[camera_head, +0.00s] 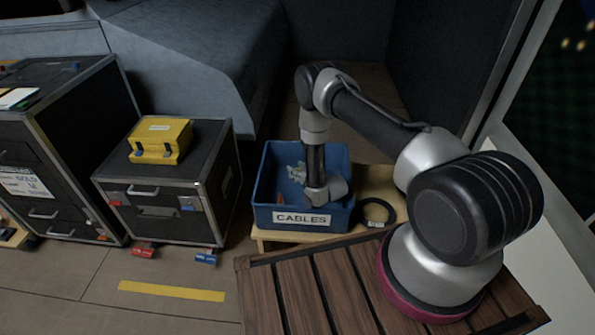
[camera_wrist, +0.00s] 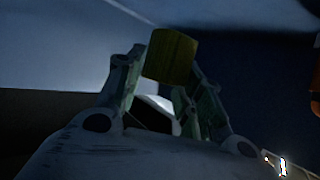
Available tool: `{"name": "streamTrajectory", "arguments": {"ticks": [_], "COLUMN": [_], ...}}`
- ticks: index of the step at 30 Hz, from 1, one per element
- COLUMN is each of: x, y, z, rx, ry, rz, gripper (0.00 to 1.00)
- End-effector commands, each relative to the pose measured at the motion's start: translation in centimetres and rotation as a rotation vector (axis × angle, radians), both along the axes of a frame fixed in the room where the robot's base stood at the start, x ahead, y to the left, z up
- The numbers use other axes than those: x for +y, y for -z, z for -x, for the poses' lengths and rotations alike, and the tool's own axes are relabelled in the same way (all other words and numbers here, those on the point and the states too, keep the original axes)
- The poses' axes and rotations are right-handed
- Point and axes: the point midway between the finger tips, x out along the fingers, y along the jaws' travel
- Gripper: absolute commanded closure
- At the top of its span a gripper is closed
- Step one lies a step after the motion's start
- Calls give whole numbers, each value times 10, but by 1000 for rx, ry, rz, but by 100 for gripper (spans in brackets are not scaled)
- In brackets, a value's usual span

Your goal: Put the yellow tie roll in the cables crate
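The blue cables crate (camera_head: 305,217), with a white CABLES label on its front, stands on a low wooden surface. The end of my arm reaches down over and into the crate. In the head view the fingers cannot be made out clearly. In the wrist view my gripper (camera_wrist: 168,75) has the yellow tie roll (camera_wrist: 171,56) between its fingertips, with a finger at either side of it. The picture is dark, and the far side of the roll is hidden. I cannot tell whether the roll touches the crate.
A black ring of cable (camera_head: 377,213) lies right of the crate. A yellow case (camera_head: 160,139) sits on a black flight case (camera_head: 155,190) at left, beside a larger case (camera_head: 60,150). A slatted wooden top (camera_head: 330,290) is in front. Small pale items (camera_head: 297,172) show inside the crate.

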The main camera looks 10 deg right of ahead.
Motion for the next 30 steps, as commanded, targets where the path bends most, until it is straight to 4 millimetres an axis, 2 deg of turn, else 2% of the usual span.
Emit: {"name": "streamTrajectory", "arguments": {"ticks": [2, 11, 15, 24, 30], "x": [0, 0, 0, -22, -33], "y": [0, -1, -13, -38, -52], "z": [0, 0, 0, 59, 92], "rx": [0, 0, -1, 4, 3], "ry": [0, 0, 0, 2, 1], "rz": [0, 0, 0, 0, 0], "gripper": [46, 46, 46, 46, 46]}}
